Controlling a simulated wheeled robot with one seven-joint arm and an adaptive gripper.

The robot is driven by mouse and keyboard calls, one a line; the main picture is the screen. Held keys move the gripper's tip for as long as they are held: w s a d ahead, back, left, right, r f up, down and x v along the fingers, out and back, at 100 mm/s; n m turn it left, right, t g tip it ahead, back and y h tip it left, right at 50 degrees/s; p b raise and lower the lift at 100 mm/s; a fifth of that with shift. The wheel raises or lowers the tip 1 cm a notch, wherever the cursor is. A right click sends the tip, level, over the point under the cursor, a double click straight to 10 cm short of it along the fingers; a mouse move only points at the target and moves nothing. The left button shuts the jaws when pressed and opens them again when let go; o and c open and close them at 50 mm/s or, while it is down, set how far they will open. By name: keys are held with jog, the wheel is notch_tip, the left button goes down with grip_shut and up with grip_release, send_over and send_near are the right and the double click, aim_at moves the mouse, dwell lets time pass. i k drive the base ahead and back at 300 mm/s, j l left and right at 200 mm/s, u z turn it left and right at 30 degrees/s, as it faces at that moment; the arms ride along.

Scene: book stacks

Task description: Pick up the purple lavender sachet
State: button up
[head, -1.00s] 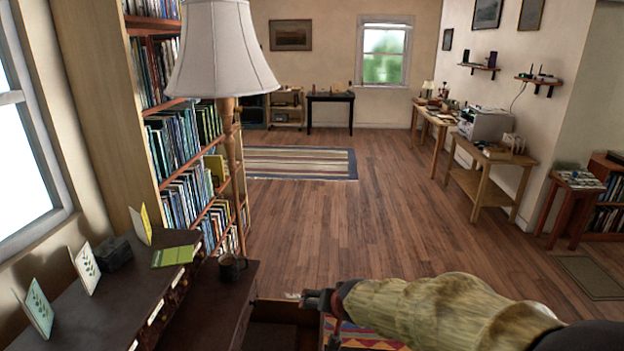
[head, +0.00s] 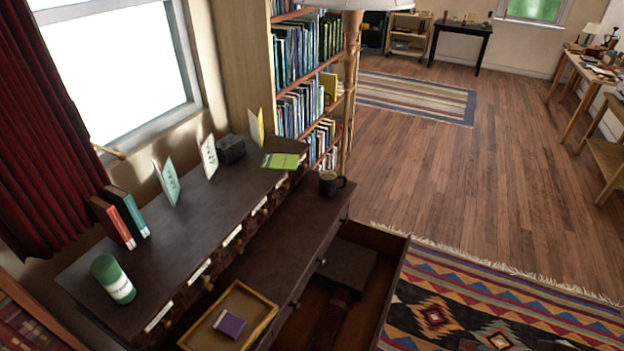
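A small purple item (head: 229,323), which looks like the lavender sachet, lies in a shallow yellow-edged tray (head: 262,297). The tray rests on the lower ledge of the dark wooden desk (head: 287,239), near the bottom of the head view. A pale patch shows beside the purple item's upper left edge. I cannot make out my gripper in the current head view, so its distance from the purple item does not show.
An open drawer (head: 398,268) juts out right of the tray, holding a dark box (head: 346,262). A black mug (head: 329,184) stands on the ledge. The upper shelf holds a green canister (head: 112,279), two books (head: 117,220) and cards. Rug and floor lie right.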

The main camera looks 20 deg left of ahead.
aim_at(229, 325)
jog(key=u, duration=2.05)
jog(key=l+u, duration=0.1)
jog(key=u, duration=0.3)
jog(key=k+l+u, duration=0.1)
jog(key=u, duration=0.35)
jog(key=k+l+u, duration=0.1)
jog(key=u, duration=0.3)
